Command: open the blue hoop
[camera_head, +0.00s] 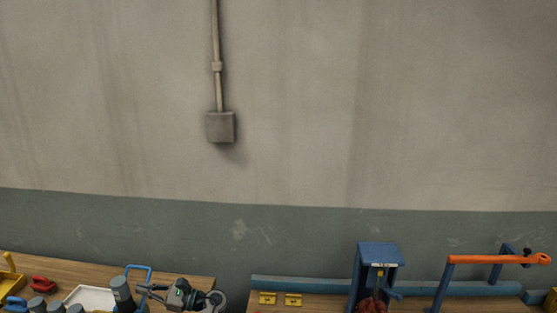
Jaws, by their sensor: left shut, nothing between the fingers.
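A thin blue hoop-like loop (139,268) stands up at the right end of the left table, behind my arm. Its lower part is hidden, and I cannot tell whether it is open or shut. The fingers look closed and hold nothing. I cannot tell whether they touch the loop. My right gripper is not in view.
A white tray (90,297) and a red object (42,284) lie on the left table. A gap separates the tables.

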